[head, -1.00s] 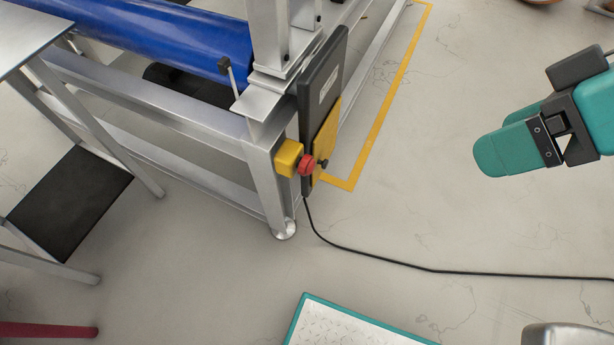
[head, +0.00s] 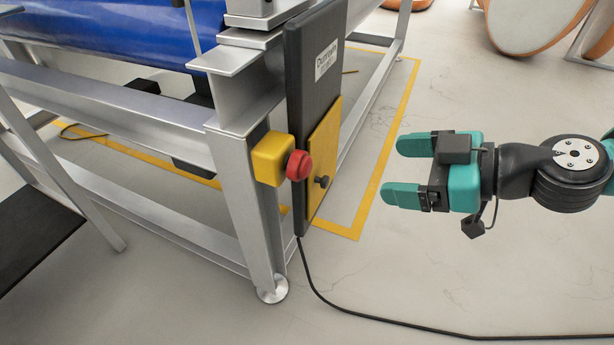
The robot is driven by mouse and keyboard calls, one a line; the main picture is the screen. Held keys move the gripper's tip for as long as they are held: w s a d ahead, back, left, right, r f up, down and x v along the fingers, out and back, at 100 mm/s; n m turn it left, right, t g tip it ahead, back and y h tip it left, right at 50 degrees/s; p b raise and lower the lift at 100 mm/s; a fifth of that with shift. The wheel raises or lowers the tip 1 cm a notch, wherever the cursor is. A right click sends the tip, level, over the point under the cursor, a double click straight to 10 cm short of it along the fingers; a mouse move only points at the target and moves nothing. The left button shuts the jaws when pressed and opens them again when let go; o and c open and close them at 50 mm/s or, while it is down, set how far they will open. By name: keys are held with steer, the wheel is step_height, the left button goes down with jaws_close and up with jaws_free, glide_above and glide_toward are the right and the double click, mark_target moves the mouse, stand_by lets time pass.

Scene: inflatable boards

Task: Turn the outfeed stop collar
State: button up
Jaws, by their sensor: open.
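A red round stop button (head: 299,164) sticks out from a yellow box (head: 272,160) on the corner leg of the metal frame. It faces right. No separate collar can be made out around the red part. My gripper (head: 402,170) is open and empty, in the right half of the head view. Its two teal fingers point left, towards the red button, with a clear gap between them and it.
A dark panel (head: 312,90) with a yellow plate (head: 324,155) and small black knob stands just behind the button. A blue roller or belt (head: 120,30) lies on the frame. A black cable (head: 400,323) runs across the floor.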

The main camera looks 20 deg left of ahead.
mark_target(311, 165)
steer(key=b+x, duration=0.2)
steer(key=x, duration=1.4)
steer(key=shift+a, duration=0.2)
steer(key=c, duration=0.9)
steer(key=shift+w+m+g+p, duration=0.15)
steer(key=shift+m+g+p, duration=0.65)
steer(key=shift+m, duration=0.4)
steer(key=shift+m+g+p, duration=0.55)
steer(key=shift+m+g, duration=0.05)
steer(key=shift+m, duration=0.3)
